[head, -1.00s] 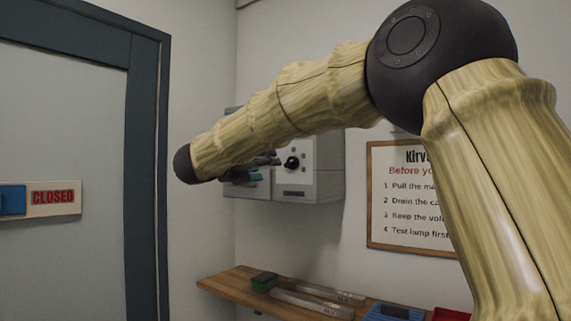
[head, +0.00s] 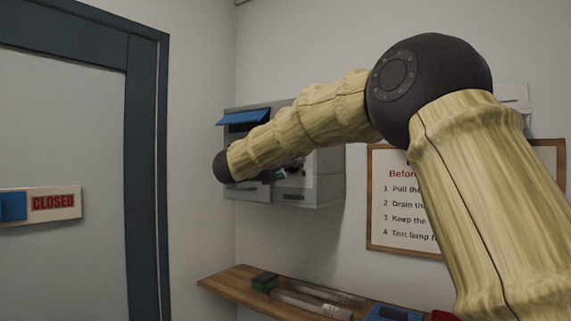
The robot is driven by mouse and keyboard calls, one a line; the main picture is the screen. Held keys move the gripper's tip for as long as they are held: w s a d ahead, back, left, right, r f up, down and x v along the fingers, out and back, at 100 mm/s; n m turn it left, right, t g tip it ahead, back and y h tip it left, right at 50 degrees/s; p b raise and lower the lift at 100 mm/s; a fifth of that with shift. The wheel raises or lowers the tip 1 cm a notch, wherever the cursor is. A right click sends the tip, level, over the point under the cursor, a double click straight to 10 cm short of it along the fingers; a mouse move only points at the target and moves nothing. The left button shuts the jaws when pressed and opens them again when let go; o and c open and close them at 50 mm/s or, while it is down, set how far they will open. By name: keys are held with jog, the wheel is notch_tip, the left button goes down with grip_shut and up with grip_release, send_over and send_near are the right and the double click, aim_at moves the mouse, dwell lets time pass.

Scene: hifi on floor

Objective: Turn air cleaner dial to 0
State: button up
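The air cleaner looks to be the grey wall box (head: 325,180) in the corner, with a blue flap (head: 244,117) at its upper left. A dark round knob, which looks like its dial (head: 296,164), shows just below my forearm. Its marks and setting are too small to read. My gripper (head: 276,174) is mostly hidden behind my forearm; only dark parts of it show, close to the dial at the box's front. I cannot tell whether it touches the dial or whether its fingers are open.
A wooden shelf (head: 228,281) below holds a green-and-black block (head: 264,281), metal bars (head: 310,304) and a blue item (head: 388,313). A framed notice (head: 400,245) hangs right of the box. A door with a CLOSED sign (head: 54,203) is at left.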

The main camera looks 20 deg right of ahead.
jog(key=shift+d, duration=0.1)
jog(key=c, duration=1)
